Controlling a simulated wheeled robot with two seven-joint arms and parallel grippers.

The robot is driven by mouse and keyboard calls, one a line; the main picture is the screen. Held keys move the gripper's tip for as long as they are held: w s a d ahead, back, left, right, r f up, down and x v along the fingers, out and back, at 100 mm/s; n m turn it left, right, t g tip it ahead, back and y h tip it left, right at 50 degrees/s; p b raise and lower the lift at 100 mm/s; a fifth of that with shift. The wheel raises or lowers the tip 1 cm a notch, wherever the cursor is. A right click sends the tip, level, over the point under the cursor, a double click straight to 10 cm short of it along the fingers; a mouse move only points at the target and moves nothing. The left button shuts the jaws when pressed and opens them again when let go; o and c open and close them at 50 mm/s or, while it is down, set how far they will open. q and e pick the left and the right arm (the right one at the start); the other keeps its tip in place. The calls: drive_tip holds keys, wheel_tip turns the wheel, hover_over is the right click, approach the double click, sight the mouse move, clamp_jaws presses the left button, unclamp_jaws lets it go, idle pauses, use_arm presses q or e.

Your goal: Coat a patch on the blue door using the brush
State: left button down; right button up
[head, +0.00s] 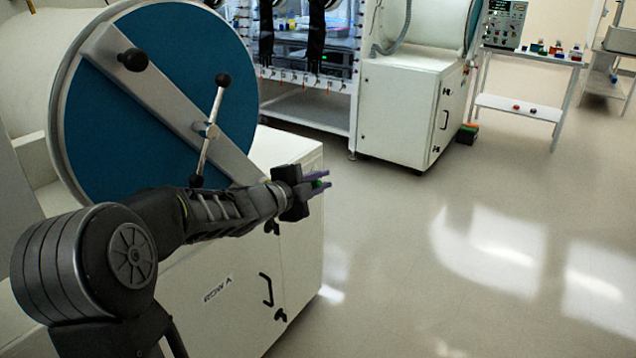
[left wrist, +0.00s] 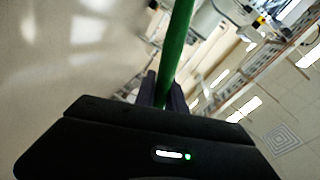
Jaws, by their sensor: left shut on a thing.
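The blue door (head: 120,125) is a large round disc with a pale rim, at the left of the head view. A grey bar with black knobs and a silver handle crosses it. My left gripper (head: 318,183) is in front of the door's lower right, pointing right, away from the blue face. It is shut on a green stick, which I take to be the handle of the brush (left wrist: 178,45). In the left wrist view the stick runs up out of the picture, so the bristles are not seen. My right gripper is not in view.
A white cabinet (head: 245,290) marked ROW A stands below the door. A second white cabinet (head: 405,110) and a glovebox frame stand behind. A small table (head: 520,105) with little coloured items is at the back right. The floor (head: 450,270) at right is clear.

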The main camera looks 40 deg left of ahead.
use_arm(q)
drive_tip(key=shift+w, duration=0.1)
drive_tip(key=shift+w, duration=0.55)
drive_tip(key=shift+s, duration=1.4)
